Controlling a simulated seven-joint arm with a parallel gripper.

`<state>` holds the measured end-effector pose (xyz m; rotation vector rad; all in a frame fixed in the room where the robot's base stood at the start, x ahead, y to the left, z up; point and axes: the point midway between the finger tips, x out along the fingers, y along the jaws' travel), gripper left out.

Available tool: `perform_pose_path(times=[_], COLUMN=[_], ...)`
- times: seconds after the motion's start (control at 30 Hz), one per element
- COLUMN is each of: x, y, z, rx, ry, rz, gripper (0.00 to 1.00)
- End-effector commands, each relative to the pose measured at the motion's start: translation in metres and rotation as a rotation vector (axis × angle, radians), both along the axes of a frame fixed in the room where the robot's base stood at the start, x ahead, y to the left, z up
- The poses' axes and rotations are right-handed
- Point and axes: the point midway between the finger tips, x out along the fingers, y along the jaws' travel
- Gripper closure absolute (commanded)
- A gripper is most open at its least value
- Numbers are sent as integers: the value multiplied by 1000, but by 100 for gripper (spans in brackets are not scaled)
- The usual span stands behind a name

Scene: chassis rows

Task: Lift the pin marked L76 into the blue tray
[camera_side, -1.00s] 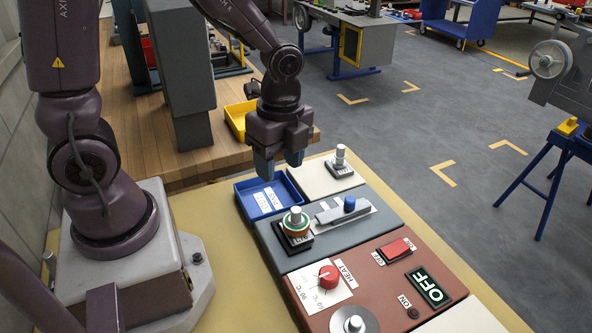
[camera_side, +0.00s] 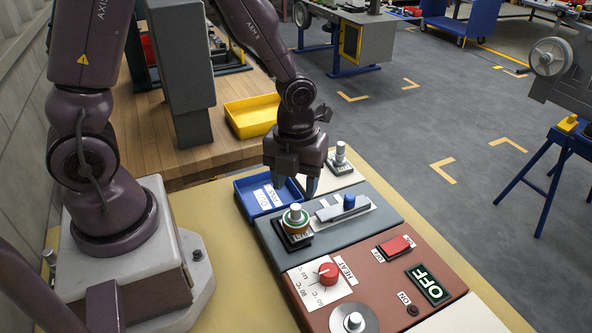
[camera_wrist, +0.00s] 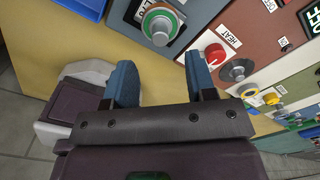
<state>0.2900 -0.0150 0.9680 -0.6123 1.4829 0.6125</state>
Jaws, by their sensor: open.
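A pale pin (camera_side: 295,212) with a green and orange ring stands upright in a black-edged plate on the grey panel. The lettering on its plate is too small to read surely. The pin also shows in the wrist view (camera_wrist: 160,25), beyond my fingertips. The blue tray (camera_side: 266,211) lies left of the panels, with white labels in it and no pin visible. It shows at the top left of the wrist view (camera_wrist: 84,9). My gripper (camera_side: 296,186) is open and empty, its blue fingers (camera_wrist: 160,72) apart, above and behind the ringed pin.
Another pale pin (camera_side: 340,152) stands on the far white panel. A blue-knobbed lever (camera_side: 349,201) is right of the ringed pin. A red knob (camera_side: 328,274), a red switch (camera_side: 396,245) and a silver knob (camera_side: 354,321) are on the red-brown panel. A yellow bin (camera_side: 252,117) stands behind.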

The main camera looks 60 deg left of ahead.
Motion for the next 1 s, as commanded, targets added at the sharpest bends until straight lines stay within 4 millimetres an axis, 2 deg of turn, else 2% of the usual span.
perform_pose_path(times=[0.6, 1.0], x=[0, 0], y=[0, 0], z=[-49, -63], rx=[0, 0], ry=[1, 0], rz=[0, 1], gripper=[49, 49])
